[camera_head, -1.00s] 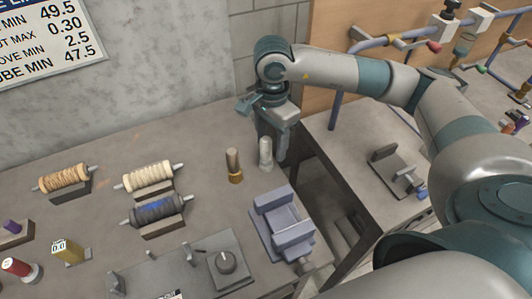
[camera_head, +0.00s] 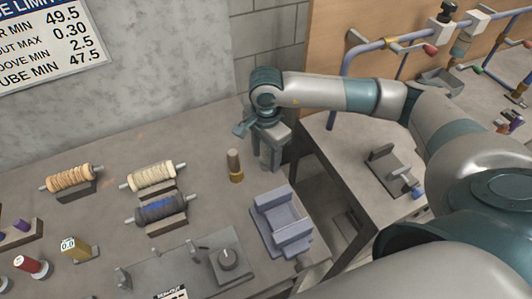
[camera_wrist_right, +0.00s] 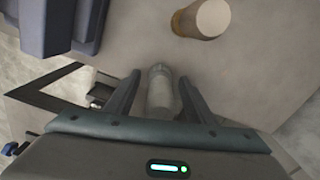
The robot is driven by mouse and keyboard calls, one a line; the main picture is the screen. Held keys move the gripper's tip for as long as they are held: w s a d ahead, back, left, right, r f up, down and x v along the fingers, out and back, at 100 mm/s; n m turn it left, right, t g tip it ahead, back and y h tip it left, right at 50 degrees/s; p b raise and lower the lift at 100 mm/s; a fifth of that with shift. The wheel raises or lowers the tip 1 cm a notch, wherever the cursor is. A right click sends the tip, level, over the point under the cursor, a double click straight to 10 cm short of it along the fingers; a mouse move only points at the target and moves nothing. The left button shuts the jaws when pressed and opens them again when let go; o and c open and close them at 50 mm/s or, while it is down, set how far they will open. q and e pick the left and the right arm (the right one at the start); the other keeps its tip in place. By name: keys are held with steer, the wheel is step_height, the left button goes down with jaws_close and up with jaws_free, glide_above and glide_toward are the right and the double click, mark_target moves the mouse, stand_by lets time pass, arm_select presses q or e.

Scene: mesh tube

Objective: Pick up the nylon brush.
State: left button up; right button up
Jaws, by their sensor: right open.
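A pale, whitish upright cylinder, which I take to be the nylon brush (camera_wrist_right: 160,88), stands between the two fingers of my right gripper (camera_wrist_right: 160,80) in the right wrist view. The fingers are open, one on each side of it. A gap shows on both sides, though contact is hard to judge. In the head view my right gripper (camera_head: 270,158) points down at the right rear of the workbench and mostly hides the pale brush. A brown brush with a brass-coloured base (camera_head: 235,166) stands just left of the gripper. My left gripper is not in view.
A blue-grey cradle (camera_head: 280,222) stands in front of the gripper. Several wound spools, including a cream one (camera_head: 152,176), lie on stands to the left. The bench's right edge and a gap before the second table (camera_head: 355,150) are close to the right.

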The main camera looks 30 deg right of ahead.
mark_target(266, 146)
steer(key=shift+c, duration=0.3)
steer(key=c, duration=1.1)
